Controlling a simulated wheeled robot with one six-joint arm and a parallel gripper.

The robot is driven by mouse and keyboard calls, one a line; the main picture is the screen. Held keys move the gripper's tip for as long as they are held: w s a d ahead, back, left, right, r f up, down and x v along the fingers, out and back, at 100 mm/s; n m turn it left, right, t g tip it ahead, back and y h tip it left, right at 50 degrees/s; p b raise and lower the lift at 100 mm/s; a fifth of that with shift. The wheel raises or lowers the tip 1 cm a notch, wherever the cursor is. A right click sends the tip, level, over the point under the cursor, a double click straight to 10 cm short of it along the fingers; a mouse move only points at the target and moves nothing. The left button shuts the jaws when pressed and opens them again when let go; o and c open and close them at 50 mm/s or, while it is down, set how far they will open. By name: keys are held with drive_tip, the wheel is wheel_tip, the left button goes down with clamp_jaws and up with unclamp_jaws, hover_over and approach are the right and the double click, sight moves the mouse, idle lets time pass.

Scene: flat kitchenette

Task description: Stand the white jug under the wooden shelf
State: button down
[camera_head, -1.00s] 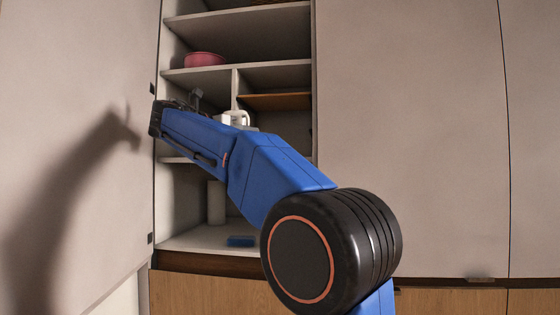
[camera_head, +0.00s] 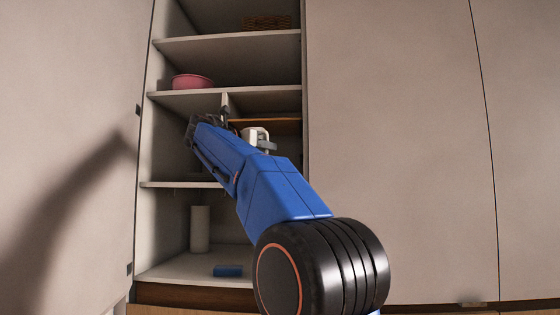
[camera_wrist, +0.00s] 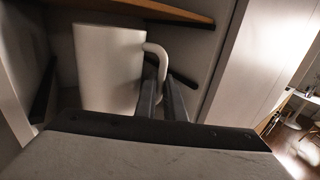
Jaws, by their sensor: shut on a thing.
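The white jug (camera_wrist: 108,68) looks upright in the wrist view, with its handle towards the right. My gripper (camera_wrist: 162,76) is shut on this handle. The jug's base is hidden behind the gripper body, so I cannot tell whether it touches a surface. The wooden shelf (camera_wrist: 168,10) runs across the top of the wrist view, above the jug's rim. In the head view, the jug (camera_head: 256,132) shows just below the wooden shelf's front edge (camera_head: 270,121), partly hidden by my blue arm. I cannot tell how far under the shelf it is.
A pink bowl (camera_head: 192,82) sits on the board above. Below are a white cylinder (camera_head: 200,229) and a blue block (camera_head: 228,271). Closed cupboard doors (camera_head: 400,150) flank the bay on the right.

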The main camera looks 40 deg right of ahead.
drive_tip(key=shift+w+d+f, duration=0.15)
drive_tip(key=shift+d+f, duration=0.45)
drive_tip(key=shift+d, duration=0.6)
drive_tip(key=shift+w+d+f, duration=0.1)
drive_tip(key=shift+d+f, duration=0.45)
drive_tip(key=shift+d, duration=0.6)
drive_tip(key=shift+w+d+f, duration=0.15)
drive_tip(key=shift+d+f, duration=0.45)
drive_tip(key=shift+d, duration=0.6)
drive_tip(key=shift+f, duration=0.1)
drive_tip(key=c, duration=1.8)
unclamp_jaws()
drive_tip(key=shift+c, duration=0.2)
drive_tip(key=shift+a, duration=0.3)
drive_tip(key=s+a, duration=0.1)
drive_tip(key=a, duration=1)
drive_tip(key=shift+s+a, duration=0.15)
drive_tip(key=shift+s, duration=0.05)
